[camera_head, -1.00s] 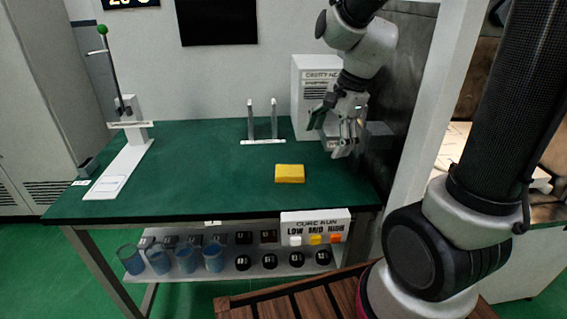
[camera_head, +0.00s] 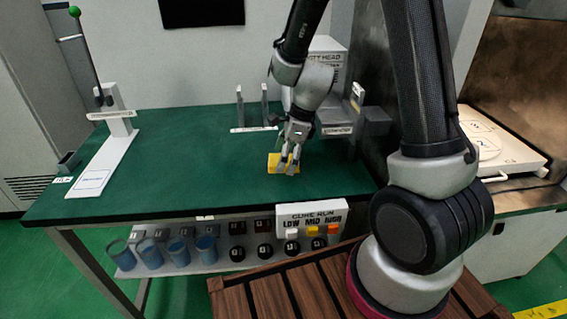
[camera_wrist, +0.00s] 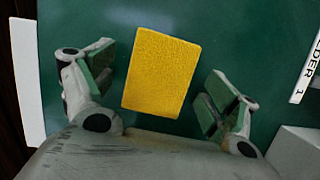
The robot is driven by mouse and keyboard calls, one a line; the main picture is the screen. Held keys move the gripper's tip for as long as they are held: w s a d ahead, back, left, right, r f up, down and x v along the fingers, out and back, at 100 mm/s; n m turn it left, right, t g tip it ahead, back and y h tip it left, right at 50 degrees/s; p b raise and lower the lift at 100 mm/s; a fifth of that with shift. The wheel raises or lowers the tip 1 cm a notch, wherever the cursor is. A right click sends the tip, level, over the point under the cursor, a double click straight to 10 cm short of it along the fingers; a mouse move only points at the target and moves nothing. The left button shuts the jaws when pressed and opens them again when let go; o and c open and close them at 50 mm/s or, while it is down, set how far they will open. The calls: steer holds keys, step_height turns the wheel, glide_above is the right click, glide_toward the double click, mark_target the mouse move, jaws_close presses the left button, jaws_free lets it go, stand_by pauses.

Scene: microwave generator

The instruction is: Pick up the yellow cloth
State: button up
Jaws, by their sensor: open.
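The yellow cloth (camera_head: 274,164) is a small flat rectangular block lying on the green tabletop. In the head view my gripper (camera_head: 287,166) is over it and hides part of it. In the wrist view the whole cloth (camera_wrist: 161,72) shows, slightly tilted, between the two fingers. My gripper (camera_wrist: 157,92) is open, with green-padded fingers to the left and right of the cloth, apart from it. I cannot tell the exact height of the fingertips above the table.
A two-post white holder (camera_head: 253,128) stands behind the cloth. A grey-white box unit (camera_head: 328,62) stands at the back right. A white stand with a green-knobbed lever (camera_head: 110,160) is at the left. Blue cups (camera_head: 150,253) sit on the lower shelf. The table's middle left is clear.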

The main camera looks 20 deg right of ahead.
steer(key=shift+f, duration=0.2)
stand_by(0.6)
steer(key=c, duration=0.9)
